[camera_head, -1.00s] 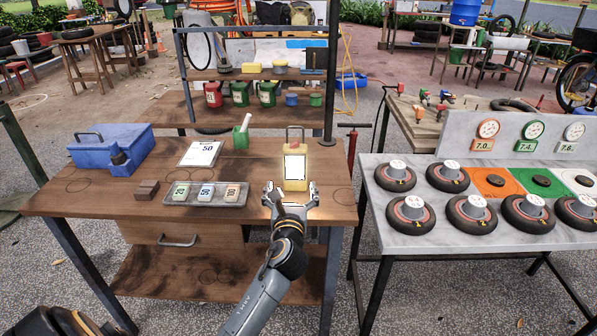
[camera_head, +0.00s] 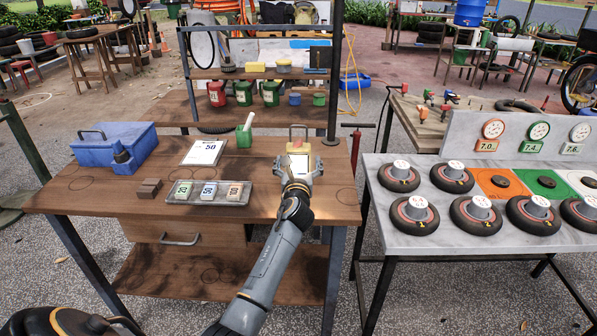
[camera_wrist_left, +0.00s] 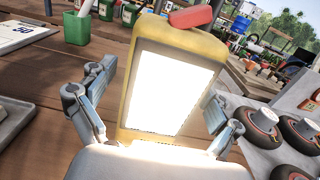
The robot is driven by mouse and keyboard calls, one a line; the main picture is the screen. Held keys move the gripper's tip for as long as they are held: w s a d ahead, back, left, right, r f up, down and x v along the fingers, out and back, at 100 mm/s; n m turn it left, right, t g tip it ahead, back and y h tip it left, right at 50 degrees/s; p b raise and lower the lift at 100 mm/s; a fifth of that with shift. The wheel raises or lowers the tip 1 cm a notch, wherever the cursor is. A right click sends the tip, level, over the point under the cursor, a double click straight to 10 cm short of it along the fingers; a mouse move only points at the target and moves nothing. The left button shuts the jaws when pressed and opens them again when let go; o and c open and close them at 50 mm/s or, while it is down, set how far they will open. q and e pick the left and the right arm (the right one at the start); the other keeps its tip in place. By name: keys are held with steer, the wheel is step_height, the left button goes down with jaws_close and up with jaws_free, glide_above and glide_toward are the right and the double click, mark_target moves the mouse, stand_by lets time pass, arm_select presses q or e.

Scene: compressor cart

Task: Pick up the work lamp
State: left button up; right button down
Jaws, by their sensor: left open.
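The yellow work lamp (camera_head: 299,147) stands upright on the wooden workbench, its bright panel facing me and its handle on top. In the left wrist view the lamp (camera_wrist_left: 190,45) fills the middle, with a red part on its top. My left gripper (camera_head: 298,172) is open in front of the lamp and hides its lower part in the head view. In the left wrist view its two fingers (camera_wrist_left: 158,112) stand apart, one on each side of the lamp's lower half. I cannot tell whether they touch it. My right gripper is not in view.
On the workbench (camera_head: 110,210), a tray with three small packs (camera_head: 208,192) lies left of my gripper. A green cup (camera_head: 244,137), a paper sheet (camera_head: 203,153) and a blue toolbox (camera_head: 112,147) stand further left. A table with several small tires (camera_head: 416,215) is at the right.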

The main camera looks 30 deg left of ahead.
arm_select(q)
steer(key=c, duration=1.7)
steer(key=shift+r, duration=0.15)
steer(key=shift+r, duration=0.15)
